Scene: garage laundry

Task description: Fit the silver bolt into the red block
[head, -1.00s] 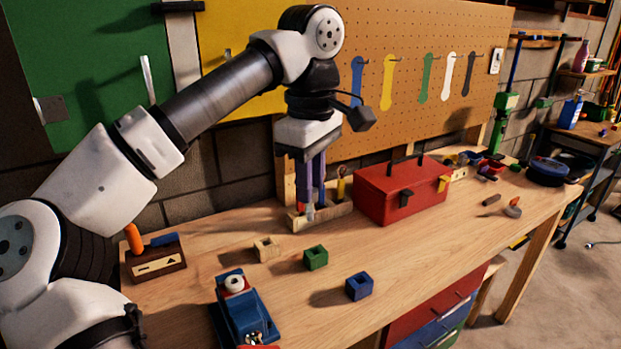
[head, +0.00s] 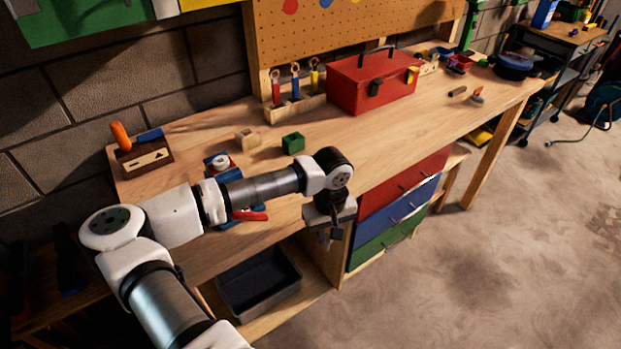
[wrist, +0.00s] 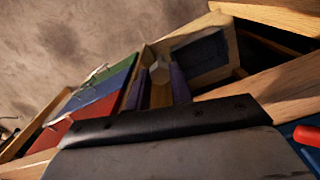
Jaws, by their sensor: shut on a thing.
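My gripper (head: 326,240) hangs past the front edge of the workbench, near the coloured drawers, in the head view. In the wrist view its two purple fingers are shut on a pale six-sided piece, which looks like the silver bolt (wrist: 159,72). The bolt is hidden or too dark to make out in the head view. I cannot clearly pick out a red block. A red piece (head: 250,215) shows at the front of the blue vise (head: 222,166), partly behind my arm, and also in the wrist view (wrist: 306,135); I cannot tell whether it is a block or a handle.
A wood block (head: 247,138) and a green block (head: 293,142) sit on the bench (head: 400,132). A red toolbox (head: 372,85) and a tool rack (head: 293,107) stand behind. A black bin (head: 258,280) is on the lower shelf. Floor in front is clear.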

